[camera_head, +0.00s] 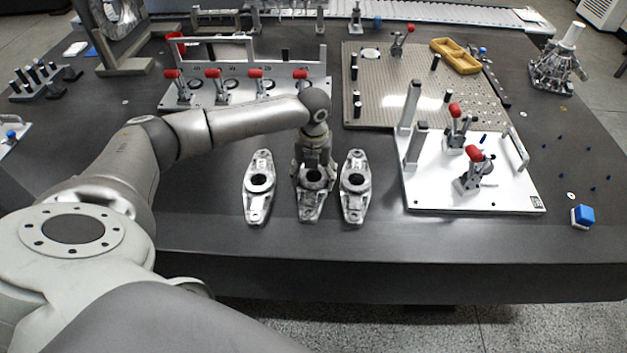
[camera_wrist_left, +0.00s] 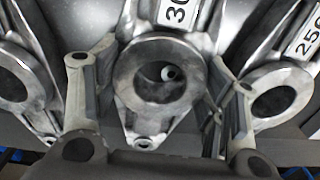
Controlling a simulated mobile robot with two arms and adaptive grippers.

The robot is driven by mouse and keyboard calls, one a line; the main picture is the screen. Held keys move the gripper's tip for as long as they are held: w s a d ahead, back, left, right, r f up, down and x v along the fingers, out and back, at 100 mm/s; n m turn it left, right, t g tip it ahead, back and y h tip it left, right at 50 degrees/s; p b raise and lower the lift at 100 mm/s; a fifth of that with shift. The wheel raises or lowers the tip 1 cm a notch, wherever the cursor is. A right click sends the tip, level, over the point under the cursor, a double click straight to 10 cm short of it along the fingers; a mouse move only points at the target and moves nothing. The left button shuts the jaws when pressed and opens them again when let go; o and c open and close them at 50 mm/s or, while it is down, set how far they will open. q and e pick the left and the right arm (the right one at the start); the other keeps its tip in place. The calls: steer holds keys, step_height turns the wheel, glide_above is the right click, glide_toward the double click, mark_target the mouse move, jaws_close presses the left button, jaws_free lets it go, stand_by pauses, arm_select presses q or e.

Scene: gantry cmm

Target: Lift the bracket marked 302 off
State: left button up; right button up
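Three silvery cast brackets lie side by side near the table's front edge. The middle bracket (camera_head: 309,209) carries a label starting "30" in the left wrist view (camera_wrist_left: 127,72); its last digit is cut off. The right bracket (camera_head: 354,205) has a label reading about "250", partly cut off. The left bracket (camera_head: 257,205) shows no readable label. My left gripper (camera_head: 314,168) points down over the middle bracket. In the left wrist view its fingers (camera_wrist_left: 160,78) stand apart on either side of the bracket's central ring; firm contact does not show. My right gripper is not in view.
A white fixture plate (camera_head: 475,195) with red-handled clamps and upright posts stands to the right. A clamp rack (camera_head: 245,90) stands behind the brackets, beside a perforated plate (camera_head: 400,110). A blue-and-white block (camera_head: 582,216) lies far right. The table front is clear.

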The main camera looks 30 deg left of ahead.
arm_select(q)
steer(key=c, duration=0.7)
steer(key=shift+r, duration=0.1)
